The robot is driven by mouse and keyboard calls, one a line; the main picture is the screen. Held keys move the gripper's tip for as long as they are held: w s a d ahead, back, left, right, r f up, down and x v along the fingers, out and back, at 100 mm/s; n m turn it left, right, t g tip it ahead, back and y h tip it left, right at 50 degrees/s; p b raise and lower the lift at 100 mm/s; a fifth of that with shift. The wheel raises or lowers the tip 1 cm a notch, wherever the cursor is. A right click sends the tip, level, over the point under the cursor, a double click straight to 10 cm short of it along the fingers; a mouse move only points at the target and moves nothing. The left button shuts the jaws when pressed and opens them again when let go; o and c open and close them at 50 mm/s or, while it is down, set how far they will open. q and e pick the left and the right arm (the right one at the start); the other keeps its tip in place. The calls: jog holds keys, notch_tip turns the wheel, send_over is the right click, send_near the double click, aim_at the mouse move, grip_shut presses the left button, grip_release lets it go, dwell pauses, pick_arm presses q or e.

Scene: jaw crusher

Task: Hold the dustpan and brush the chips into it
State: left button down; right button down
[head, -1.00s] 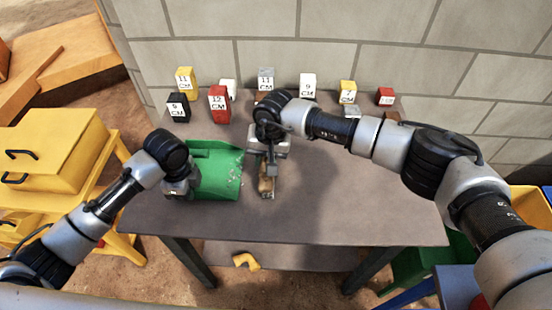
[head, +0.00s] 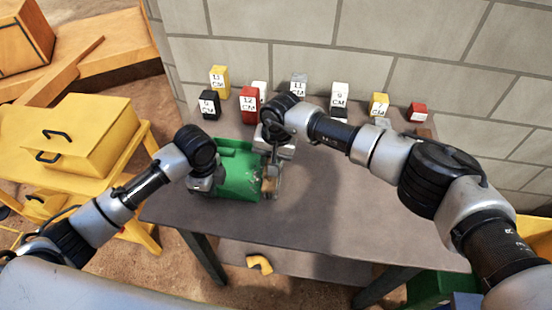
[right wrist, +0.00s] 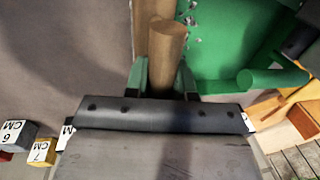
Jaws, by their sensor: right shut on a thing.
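The green dustpan (head: 237,178) lies on the grey table, and its green body also fills the upper right of the right wrist view (right wrist: 232,50). My left gripper (head: 203,186) is at its left, handle end; its jaws are not clear. My right gripper (right wrist: 162,72) is shut on the brush's round wooden handle (right wrist: 166,42). In the head view, the brush (head: 271,180) is at the dustpan's right, open edge, partly hidden by my right gripper (head: 275,158). Several small grey chips (right wrist: 190,14) show on the dustpan near that edge.
Marked blocks, including a red one (head: 249,106) and a black one (head: 209,104), stand along the table's back by the block wall. The table's right and front (head: 345,220) are clear. A yellow toolbox (head: 85,135) stands left of the table.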

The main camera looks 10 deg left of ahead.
jog(key=shift+s+a+f, duration=0.1)
jog(key=shift+a, duration=1.05)
pick_arm(q)
jog(key=shift+d, duration=0.15)
pick_arm(e)
jog(key=shift+a, duration=1.25)
pick_arm(q)
jog(key=shift+w, duration=0.1)
pick_arm(e)
jog(key=shift+d+r, duration=0.2)
jog(key=shift+d, duration=0.05)
jog(key=shift+w+d+r, duration=0.15)
jog(key=shift+w+r, duration=0.05)
jog(key=shift+r, duration=0.05)
pick_arm(q)
jog(key=shift+a, duration=0.2)
pick_arm(e)
jog(key=shift+d+r, duration=0.45)
jog(key=shift+r, duration=0.5)
jog(key=shift+d+r, duration=0.5)
jog(key=shift+r, duration=0.4)
jog(key=shift+d+r, duration=0.45)
jog(key=shift+r, duration=0.5)
pick_arm(q)
jog(key=shift+f, duration=0.1)
